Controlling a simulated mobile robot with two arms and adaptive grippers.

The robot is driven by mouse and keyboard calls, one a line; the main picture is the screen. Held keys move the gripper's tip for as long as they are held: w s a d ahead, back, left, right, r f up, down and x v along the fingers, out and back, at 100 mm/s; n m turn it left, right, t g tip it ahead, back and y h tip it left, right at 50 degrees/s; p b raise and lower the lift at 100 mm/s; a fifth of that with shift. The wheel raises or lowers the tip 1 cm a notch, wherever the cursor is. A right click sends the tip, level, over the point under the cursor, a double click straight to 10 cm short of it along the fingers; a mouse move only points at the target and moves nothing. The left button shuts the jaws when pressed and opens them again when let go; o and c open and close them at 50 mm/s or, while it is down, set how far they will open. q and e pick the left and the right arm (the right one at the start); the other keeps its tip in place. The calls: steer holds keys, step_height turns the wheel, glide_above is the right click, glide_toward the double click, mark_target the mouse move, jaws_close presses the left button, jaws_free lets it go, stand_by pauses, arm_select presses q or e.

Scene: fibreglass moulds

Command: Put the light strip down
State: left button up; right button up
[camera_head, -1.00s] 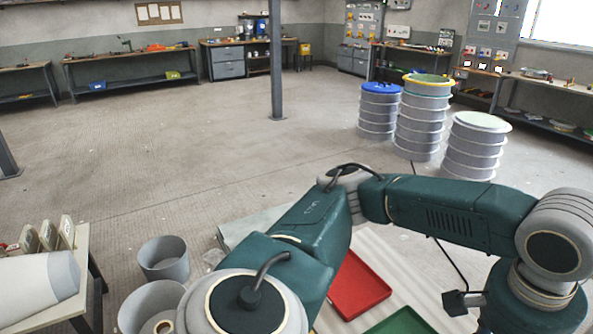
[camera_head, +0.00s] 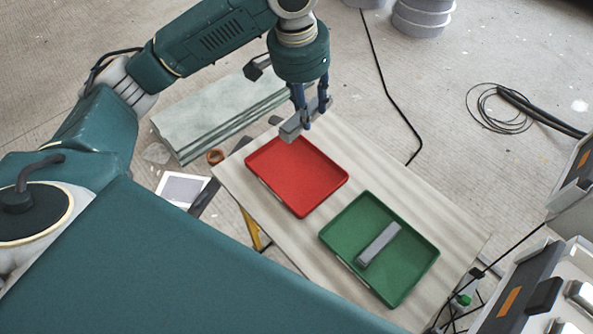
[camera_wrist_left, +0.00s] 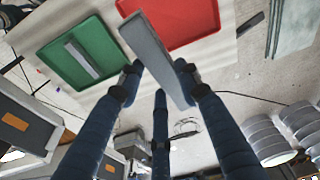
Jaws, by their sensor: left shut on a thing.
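My left gripper (camera_head: 311,116) is shut on a grey strip (camera_head: 291,127) at the far edge of the red tray (camera_head: 288,170), above the table. In the left wrist view the held strip (camera_wrist_left: 152,52) lies between the fingers and sticks out past them. The red tray is empty in the head view. A second grey strip (camera_head: 379,243) lies in the green tray (camera_head: 362,215), and it also shows in the left wrist view (camera_wrist_left: 82,60). Which strip is the light one is not clear by look. My right gripper is not in view.
Both trays sit on a pale wooden table (camera_head: 235,172). Stacked greenish slabs (camera_head: 215,112) are on the floor beyond its left side. A cable (camera_head: 385,85) runs along the floor behind. Grey equipment (camera_head: 535,285) stands at the right.

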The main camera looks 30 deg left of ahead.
arm_select(q)
step_height(320, 180, down, 5)
steer(key=w+a+m+b, duration=0.1)
steer(key=a+b, duration=0.1)
steer(key=a, duration=0.1)
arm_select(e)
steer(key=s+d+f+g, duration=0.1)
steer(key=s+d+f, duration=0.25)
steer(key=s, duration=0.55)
arm_select(q)
glide_above(298, 172)
steer(key=f, duration=1.6)
steer(key=shift+s+a+f+p, duration=0.1)
steer(key=shift+s+f+p, duration=0.2)
steer(key=shift+f, duration=0.65)
step_height(298, 172, down, 3)
steer(key=shift+r, duration=0.2)
steer(key=shift+f, duration=0.45)
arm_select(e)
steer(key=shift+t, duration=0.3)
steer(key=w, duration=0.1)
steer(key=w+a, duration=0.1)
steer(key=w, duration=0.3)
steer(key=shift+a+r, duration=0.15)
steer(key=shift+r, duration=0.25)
arm_select(q)
steer(key=shift+f, duration=0.15)
